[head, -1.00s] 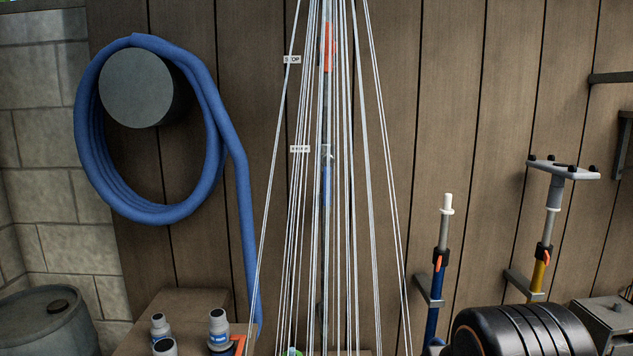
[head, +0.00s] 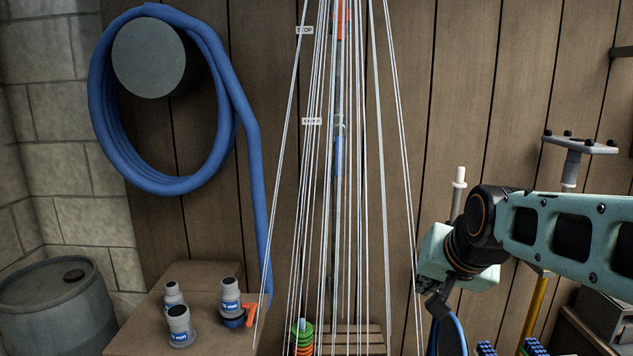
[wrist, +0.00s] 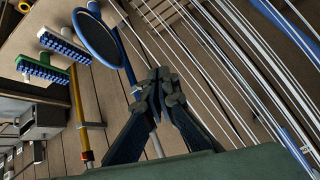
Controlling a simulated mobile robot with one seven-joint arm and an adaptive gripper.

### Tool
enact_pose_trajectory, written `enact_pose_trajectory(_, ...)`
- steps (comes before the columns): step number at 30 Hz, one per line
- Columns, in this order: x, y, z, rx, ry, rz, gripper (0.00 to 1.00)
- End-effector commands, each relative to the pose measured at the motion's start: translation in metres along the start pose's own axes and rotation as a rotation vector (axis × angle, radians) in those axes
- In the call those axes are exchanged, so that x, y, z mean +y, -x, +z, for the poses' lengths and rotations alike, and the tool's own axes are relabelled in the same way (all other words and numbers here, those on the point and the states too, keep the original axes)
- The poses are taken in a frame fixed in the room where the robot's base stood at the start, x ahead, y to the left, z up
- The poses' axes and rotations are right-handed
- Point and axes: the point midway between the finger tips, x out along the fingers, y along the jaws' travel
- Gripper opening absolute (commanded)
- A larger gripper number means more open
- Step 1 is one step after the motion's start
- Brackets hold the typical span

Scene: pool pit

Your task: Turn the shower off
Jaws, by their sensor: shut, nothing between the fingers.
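The shower is running: many thin white water streams (head: 376,200) fall in front of the plank wall. Behind them stands a vertical pipe with a red part (head: 341,22) near the top and a blue part (head: 339,155) lower down. A small label reading STOP (head: 305,30) sits beside the upper part; a second label (head: 312,121), too small to read, is beside the lower part. My gripper (head: 438,305) is right of the streams and lower than the labels, apart from the pipe. In the wrist view my gripper (wrist: 157,88) is shut and empty, with streams to its right.
A blue hose (head: 103,100) hangs on a round grey holder (head: 150,60) at left. Bottles (head: 180,325) stand on a wooden box (head: 150,335). A barrel (head: 60,310) is at far left. Brushes (wrist: 40,70) and a round-headed net (wrist: 98,38) show in the wrist view.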

Motion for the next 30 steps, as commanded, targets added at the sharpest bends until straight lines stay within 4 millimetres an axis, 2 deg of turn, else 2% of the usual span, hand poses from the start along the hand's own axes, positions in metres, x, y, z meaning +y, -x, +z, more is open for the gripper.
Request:
enact_pose_trajectory(1, 0.006, -0.023, -0.006, 0.019, -0.020, 0.012, 0.00)
enact_pose_trajectory(3, 0.013, -0.040, -0.022, 0.053, -0.049, 0.028, 0.00)
enact_pose_trajectory(12, 0.038, -0.093, -0.075, 0.187, -0.118, 0.092, 0.00)
enact_pose_trajectory(14, 0.028, -0.084, -0.088, 0.219, -0.025, 0.086, 0.00)
enact_pose_trajectory(22, -0.021, -0.071, -0.125, 0.375, 0.463, 0.087, 0.00)
enact_pose_trajectory(26, -0.059, -0.060, -0.143, 0.483, 0.762, 0.098, 0.00)
enact_pose_trajectory(30, -0.108, -0.044, -0.156, 0.615, 1.097, 0.120, 0.00)
